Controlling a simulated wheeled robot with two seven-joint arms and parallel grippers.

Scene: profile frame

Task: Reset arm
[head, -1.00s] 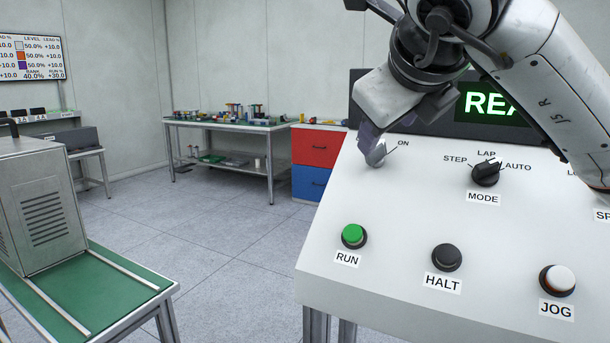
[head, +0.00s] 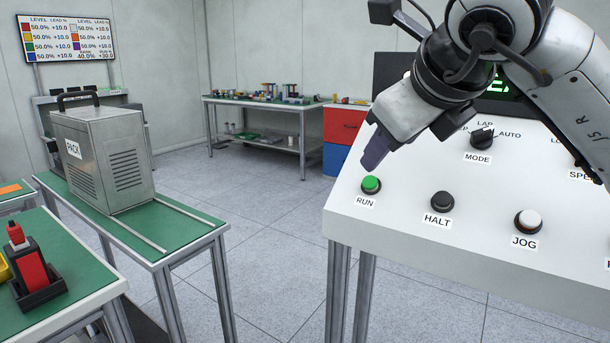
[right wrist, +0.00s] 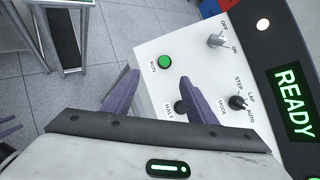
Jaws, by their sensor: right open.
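My right gripper (head: 374,156) hangs over the left part of the white control panel (head: 400,245), near the green RUN button (head: 371,184). In the right wrist view its two purple fingers (right wrist: 158,84) are spread apart with nothing between them. The RUN button (right wrist: 165,62) shows beyond them, and the HALT button (right wrist: 180,107) is partly hidden by a finger. The OFF/ON switch (right wrist: 217,40) shows in the wrist view but is hidden behind my arm in the head view. The MODE knob (head: 482,138) and the READY display (right wrist: 293,100) also show.
A metal case labelled PACK (head: 105,155) stands on a green-topped bench (head: 190,225) to the left. A red tool in a dark holder (head: 32,275) is on the nearer bench. The JOG button (head: 528,221) is on the panel. Open floor (head: 275,225) lies between.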

